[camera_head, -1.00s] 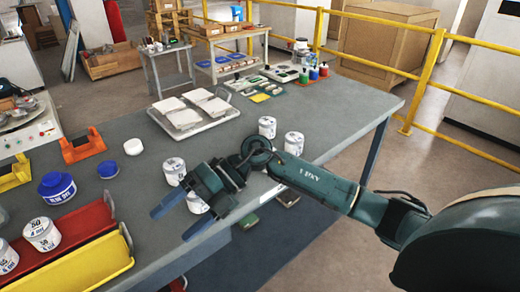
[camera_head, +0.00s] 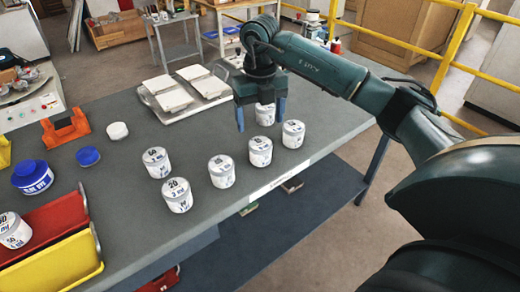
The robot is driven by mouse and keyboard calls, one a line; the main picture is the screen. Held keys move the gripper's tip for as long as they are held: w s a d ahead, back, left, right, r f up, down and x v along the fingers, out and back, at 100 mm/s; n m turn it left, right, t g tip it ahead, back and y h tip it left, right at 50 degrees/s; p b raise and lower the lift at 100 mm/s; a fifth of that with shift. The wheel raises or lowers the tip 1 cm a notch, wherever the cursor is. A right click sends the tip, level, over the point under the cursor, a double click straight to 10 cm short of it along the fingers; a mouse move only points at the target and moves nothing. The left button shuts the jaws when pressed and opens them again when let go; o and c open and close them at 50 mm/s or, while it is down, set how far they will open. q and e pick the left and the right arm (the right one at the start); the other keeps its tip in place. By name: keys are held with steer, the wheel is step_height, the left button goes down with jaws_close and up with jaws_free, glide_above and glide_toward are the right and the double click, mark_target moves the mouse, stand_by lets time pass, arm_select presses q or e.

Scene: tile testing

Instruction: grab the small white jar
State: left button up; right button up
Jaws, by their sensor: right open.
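One white jar (camera_head: 265,115) stands farthest back, just below my right gripper (camera_head: 261,116). The gripper points down and is open, with one blue fingertip to each side of this jar in the picture. I cannot tell whether the fingers reach down around it. Other white jars stand nearer: one (camera_head: 293,134) to its right, one (camera_head: 260,152), one (camera_head: 222,172), one (camera_head: 156,162) and one (camera_head: 177,196). My left gripper is out of view.
A tray with white tiles (camera_head: 172,99) lies left of the gripper. A white lid (camera_head: 117,130), a blue lid (camera_head: 88,156), a blue-lidded jar (camera_head: 33,178), an orange holder (camera_head: 66,129) and red and yellow bins (camera_head: 62,267) are at left. A yellow railing (camera_head: 452,50) stands behind.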

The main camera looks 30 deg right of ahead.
mark_target(260, 143)
step_height(260, 143, down, 4)
steer(key=shift+r, duration=0.15)
steer(key=f, duration=0.2)
steer(key=f+p, duration=0.1)
steer(key=f, duration=0.2)
steer(key=shift+s+a+f, duration=0.15)
steer(key=shift+s+f, duration=0.05)
steer(key=shift+f, duration=0.1)
steer(key=shift+r, duration=0.1)
steer(key=c, duration=1.1)
steer(key=shift+c, duration=0.2)
